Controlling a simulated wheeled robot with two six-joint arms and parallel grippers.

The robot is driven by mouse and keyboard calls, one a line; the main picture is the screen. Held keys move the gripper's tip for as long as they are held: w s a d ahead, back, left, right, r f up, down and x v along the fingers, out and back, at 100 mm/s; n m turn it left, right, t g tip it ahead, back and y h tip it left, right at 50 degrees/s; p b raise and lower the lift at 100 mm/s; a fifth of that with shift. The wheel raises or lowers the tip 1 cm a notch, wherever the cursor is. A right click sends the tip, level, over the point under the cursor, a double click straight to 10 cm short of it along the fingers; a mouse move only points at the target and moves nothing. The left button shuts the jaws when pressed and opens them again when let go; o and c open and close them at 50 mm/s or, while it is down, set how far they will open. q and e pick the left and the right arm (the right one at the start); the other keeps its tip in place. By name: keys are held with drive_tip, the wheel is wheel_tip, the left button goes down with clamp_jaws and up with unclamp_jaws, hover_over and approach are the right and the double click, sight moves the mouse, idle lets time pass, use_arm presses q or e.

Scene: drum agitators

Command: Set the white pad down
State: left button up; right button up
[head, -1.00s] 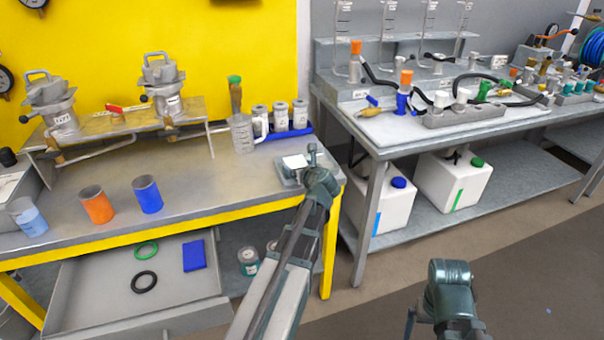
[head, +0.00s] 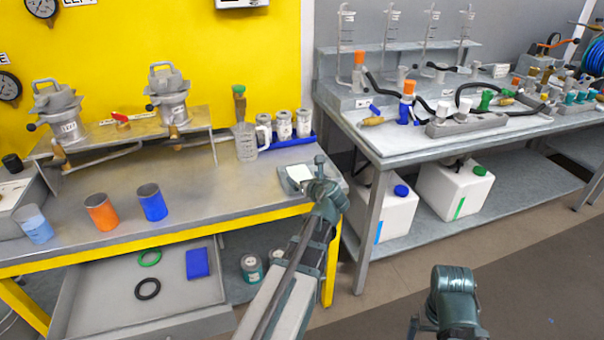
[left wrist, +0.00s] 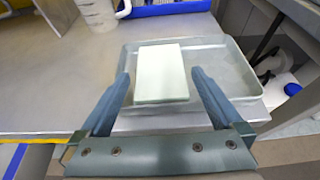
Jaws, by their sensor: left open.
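The white pad (left wrist: 161,73) is a flat pale rectangle, lying in a shallow grey metal tray (left wrist: 218,66) in the left wrist view. In the head view the pad (head: 299,172) and tray (head: 288,186) are at the right end of the yellow-edged bench. My left gripper (left wrist: 160,84) is open, with one finger on each side of the pad's near part and visible gaps between. In the head view the left gripper (head: 310,174) is over the tray and partly hides it. My right arm shows at the lower right; its fingers cannot be made out.
A clear jug (head: 246,143) and a blue rack (head: 290,141) of white-labelled jars stand behind the tray. Orange (head: 101,213) and blue (head: 152,203) cups stand to the left. The bench top between them is clear. A second bench (head: 400,145) stands right, across a gap.

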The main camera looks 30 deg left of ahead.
sight(301, 176)
use_arm(q)
drive_tip(key=p+v, duration=0.2)
drive_tip(key=v, duration=0.6)
drive_tip(key=shift+s+d+r+p, duration=0.15)
drive_tip(key=shift+p, duration=0.2)
drive_tip(key=b+x, duration=0.4)
drive_tip(key=x, duration=0.7)
drive_tip(key=shift+w+f+b, duration=0.25)
drive_tip(key=shift+b, duration=0.1)
drive_tip(key=shift+w+a+f, duration=0.1)
drive_tip(key=shift+w+a, duration=0.05)
drive_tip(key=shift+a, duration=0.25)
drive_tip(key=shift+f, duration=0.15)
drive_tip(key=shift+r, duration=0.3)
